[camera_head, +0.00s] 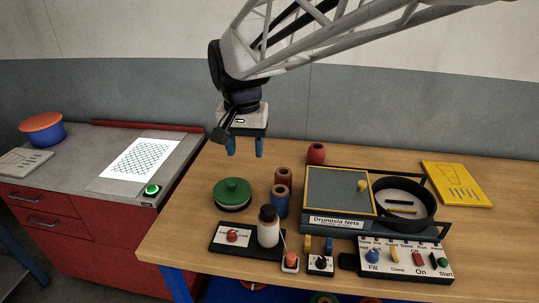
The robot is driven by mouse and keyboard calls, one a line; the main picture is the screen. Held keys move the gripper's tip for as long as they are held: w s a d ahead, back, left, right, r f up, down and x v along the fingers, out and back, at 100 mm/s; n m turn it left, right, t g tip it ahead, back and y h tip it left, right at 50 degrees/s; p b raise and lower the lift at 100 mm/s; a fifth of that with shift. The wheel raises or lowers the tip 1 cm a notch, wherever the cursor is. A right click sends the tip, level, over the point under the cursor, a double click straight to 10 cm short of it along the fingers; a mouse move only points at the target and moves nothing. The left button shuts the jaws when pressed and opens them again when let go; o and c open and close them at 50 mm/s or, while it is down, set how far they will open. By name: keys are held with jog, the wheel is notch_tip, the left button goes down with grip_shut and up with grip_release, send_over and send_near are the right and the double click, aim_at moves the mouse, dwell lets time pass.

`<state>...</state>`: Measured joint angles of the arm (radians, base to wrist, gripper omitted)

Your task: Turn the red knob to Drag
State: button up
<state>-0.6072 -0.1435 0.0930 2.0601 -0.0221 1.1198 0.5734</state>
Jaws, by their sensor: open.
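A red knob (232,236) sits on a dark plate (218,249) near the front left of the wooden table. Small lettering shows beside the knob, but it is too small to read, so I cannot tell its setting. My gripper (245,147) hangs with its two blue fingers pointing down, apart and empty. In the picture it is well above and behind the knob, and nothing is between the fingers. A white bottle with a dark cap (268,228) stands at the plate's right end.
A green lidded dish (232,193) stands behind the plate. Blue and brown spools (280,200) are to its right. A control panel (400,262) with a blue knob and switches is at the right front, below a box (338,192) and a black pan (404,218).

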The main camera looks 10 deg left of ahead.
send_over(231, 232)
jog(key=f, duration=0.1)
notch_tip(231, 232, down, 20)
jog(key=shift+a+f, duration=0.1)
dwell(0.3)
jog(key=shift+f, duration=0.15)
jog(key=shift+f, duration=3.75)
jog(key=c, duration=0.9)
jog(key=shift+c, duration=0.2)
